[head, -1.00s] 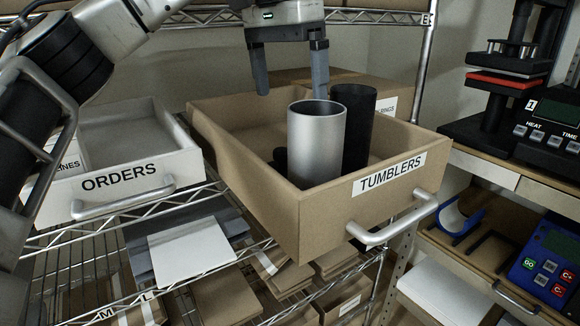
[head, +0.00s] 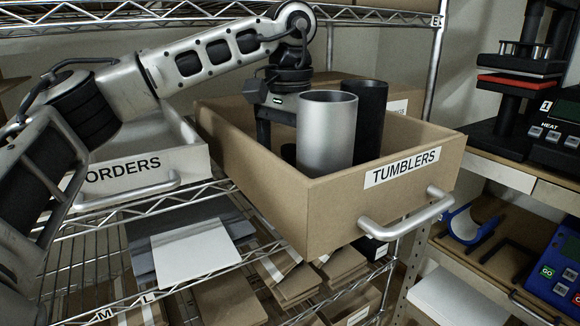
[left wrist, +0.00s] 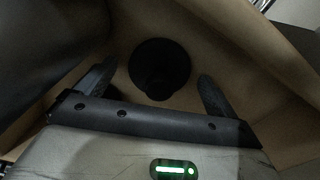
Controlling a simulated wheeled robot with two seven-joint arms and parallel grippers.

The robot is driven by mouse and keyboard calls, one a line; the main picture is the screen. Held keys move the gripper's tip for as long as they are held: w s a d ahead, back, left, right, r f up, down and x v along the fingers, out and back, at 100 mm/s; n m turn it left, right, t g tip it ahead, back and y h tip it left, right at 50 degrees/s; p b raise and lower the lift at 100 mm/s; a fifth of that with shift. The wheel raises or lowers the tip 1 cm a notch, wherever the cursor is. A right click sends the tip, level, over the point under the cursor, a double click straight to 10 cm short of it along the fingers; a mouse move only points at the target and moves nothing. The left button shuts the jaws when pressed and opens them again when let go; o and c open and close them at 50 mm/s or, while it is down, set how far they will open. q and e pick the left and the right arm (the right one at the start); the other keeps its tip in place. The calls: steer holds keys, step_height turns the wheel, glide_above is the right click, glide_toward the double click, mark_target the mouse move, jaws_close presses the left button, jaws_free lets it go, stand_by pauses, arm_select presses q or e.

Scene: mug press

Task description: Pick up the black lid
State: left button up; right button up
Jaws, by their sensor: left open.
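The black lid (left wrist: 160,68) lies in the tumblers drawer, a dark round shape with a narrower part on it. In the head view only a dark edge of the lid (head: 288,153) shows left of the silver tumbler (head: 326,135), which hides the rest. My left gripper (left wrist: 158,74) is open, with a finger on either side of the lid in the left wrist view. In the head view it points down into the drawer behind the silver tumbler, which hides part of it. Whether a finger touches the lid cannot be told. My right gripper is not in view.
The cardboard drawer marked TUMBLERS (head: 340,215) has walls close around my left gripper. A black tumbler (head: 369,120) stands behind the silver one. A white ORDERS drawer (head: 150,165) is at the left. A press (head: 505,90) stands at the right.

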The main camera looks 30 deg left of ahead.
arm_select(q)
steer(key=shift+f, duration=0.25)
steer(key=c, duration=1)
steer(key=shift+c, duration=0.2)
steer(key=shift+r, duration=0.2)
